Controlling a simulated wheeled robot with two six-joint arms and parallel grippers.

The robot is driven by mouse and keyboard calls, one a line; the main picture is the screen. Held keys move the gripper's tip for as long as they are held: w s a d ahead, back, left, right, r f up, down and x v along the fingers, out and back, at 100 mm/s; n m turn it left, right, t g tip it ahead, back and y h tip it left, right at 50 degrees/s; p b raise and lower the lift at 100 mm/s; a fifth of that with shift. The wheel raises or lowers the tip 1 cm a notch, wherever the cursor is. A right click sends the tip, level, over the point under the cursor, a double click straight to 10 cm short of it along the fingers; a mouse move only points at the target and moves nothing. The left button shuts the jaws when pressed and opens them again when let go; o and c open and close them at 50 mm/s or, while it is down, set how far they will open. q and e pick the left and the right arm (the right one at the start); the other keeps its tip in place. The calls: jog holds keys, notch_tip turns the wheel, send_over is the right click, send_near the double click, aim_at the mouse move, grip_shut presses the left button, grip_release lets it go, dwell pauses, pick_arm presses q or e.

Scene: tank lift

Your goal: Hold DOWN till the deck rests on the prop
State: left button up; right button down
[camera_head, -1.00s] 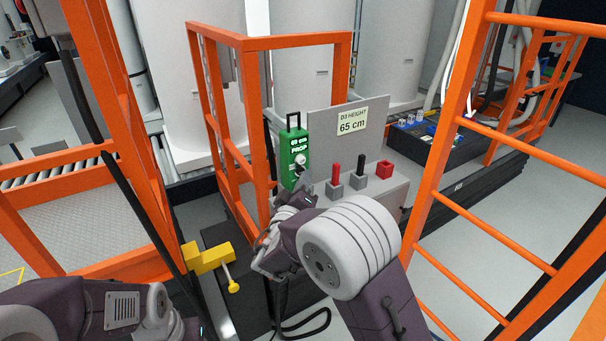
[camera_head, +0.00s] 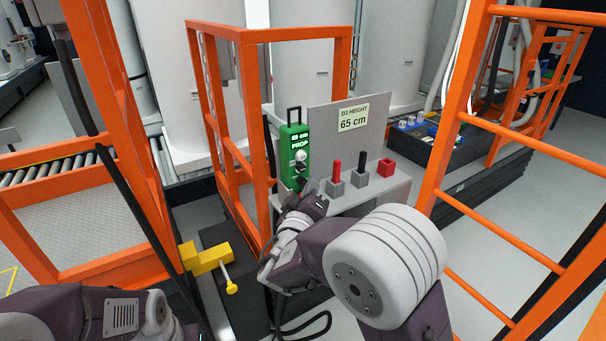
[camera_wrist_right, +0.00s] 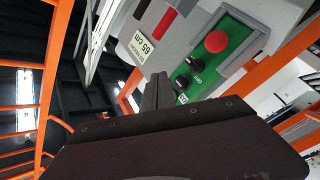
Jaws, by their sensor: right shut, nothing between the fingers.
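The console's sign (camera_head: 353,119) reads D3 HEIGHT 65 cm. My right gripper (camera_head: 313,197) is shut and empty, close to the console's near edge. In the right wrist view, its fingers (camera_wrist_right: 161,88) are beside a black knob (camera_wrist_right: 181,83) on a green control panel (camera_wrist_right: 237,28). A red round button (camera_wrist_right: 217,41) is on the same panel. Whether the fingertips touch the knob I cannot tell. My left gripper is out of view; only part of that arm shows.
Orange rails (camera_head: 232,33) frame the lift, and an orange ladder-like frame (camera_head: 459,120) stands on the right. A yellow bracket (camera_head: 205,259) sits low at left.

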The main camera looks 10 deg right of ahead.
jog(key=s, duration=0.1)
jog(key=s+d+b, duration=0.1)
jog(key=shift+s, duration=0.35)
dwell(0.4)
